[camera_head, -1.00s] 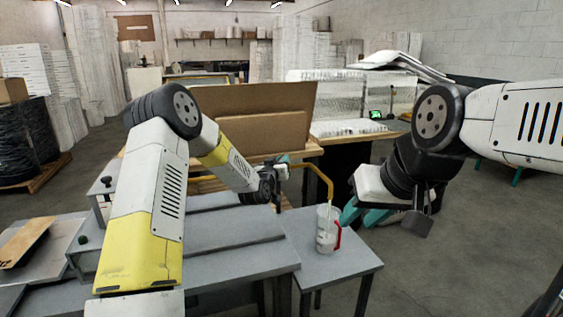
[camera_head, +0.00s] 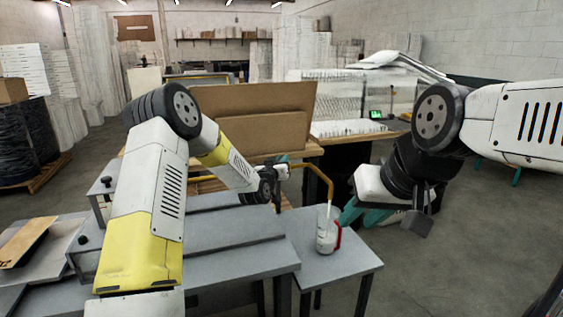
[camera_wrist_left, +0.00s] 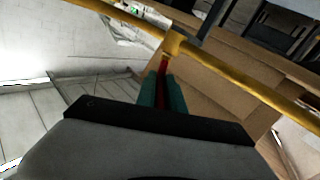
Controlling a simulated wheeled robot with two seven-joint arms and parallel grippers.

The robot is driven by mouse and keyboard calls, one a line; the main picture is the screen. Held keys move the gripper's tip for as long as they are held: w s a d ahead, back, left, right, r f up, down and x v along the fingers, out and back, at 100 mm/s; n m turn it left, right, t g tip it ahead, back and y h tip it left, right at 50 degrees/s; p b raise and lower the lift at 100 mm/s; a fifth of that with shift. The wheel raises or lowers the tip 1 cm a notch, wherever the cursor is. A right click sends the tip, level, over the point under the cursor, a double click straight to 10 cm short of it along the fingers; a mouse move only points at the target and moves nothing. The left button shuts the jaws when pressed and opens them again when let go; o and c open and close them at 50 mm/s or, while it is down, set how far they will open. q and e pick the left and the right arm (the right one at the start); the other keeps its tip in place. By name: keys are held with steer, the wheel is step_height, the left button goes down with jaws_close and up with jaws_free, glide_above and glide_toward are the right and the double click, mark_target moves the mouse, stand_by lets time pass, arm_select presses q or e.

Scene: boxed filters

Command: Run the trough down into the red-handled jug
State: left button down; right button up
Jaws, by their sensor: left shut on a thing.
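The red-handled jug (camera_head: 327,235) stands upright on a small grey table, its red handle to the right. It looks whitish up to near its rim. A yellow pipe (camera_head: 327,183) bends down above it, and a thin pale stream runs from its end into the jug. The trough cannot be made out.
The small grey table (camera_head: 345,262) has bare room around the jug. The grey bench (camera_head: 225,262) lies to its left. Brown cardboard sheets (camera_head: 260,100) stand behind my left gripper. Open floor (camera_head: 450,250) lies to the right.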

arm_select(q)
steer(key=shift+d, duration=0.1)
stand_by(0.3)
steer(key=shift+d+f+n+y, duration=0.1)
steer(key=shift+d+n+y, duration=0.5)
steer(key=shift+n+y, duration=0.95)
steer(key=shift+d+r+n+y, duration=0.1)
steer(key=shift+d+n+y, duration=0.65)
steer(key=shift+y, duration=1.45)
steer(key=shift+d+f+n+y, duration=0.1)
steer(key=shift+d+n+y, duration=0.4)
steer(key=shift+n+y, duration=1.1)
steer(key=shift+y, duration=0.35)
steer(key=c, duration=1.5)
jaws_free()
steer(key=shift+o, duration=0.2)
